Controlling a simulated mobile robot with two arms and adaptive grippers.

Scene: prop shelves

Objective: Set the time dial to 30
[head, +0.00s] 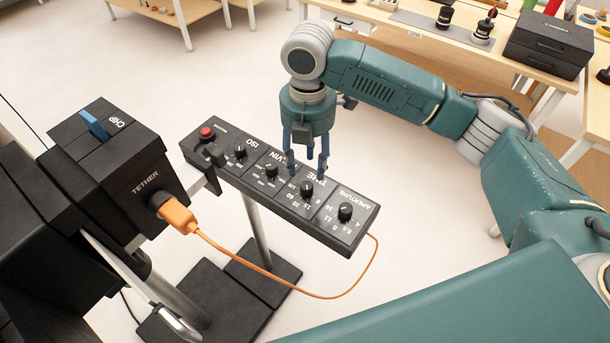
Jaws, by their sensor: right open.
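The time dial (307,188) is a black knob on the TIME section of a dark control panel (335,240). Numbers such as 15, 30 and 60 are printed around it, upside down in the picture. Its pointer is too small to read. My right gripper (307,166) is open and empty, fingers pointing down, over the TIME section. Its fingertips show just behind the time dial; I cannot tell the exact height gap. My left gripper is not in view.
The aperture dial (345,211), the ISO dial (240,151), another dial (271,171) and a red button (206,133) share the panel. A black camera rig (125,165) stands close at left. An orange cable (285,291) loops below the panel. Tables stand behind.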

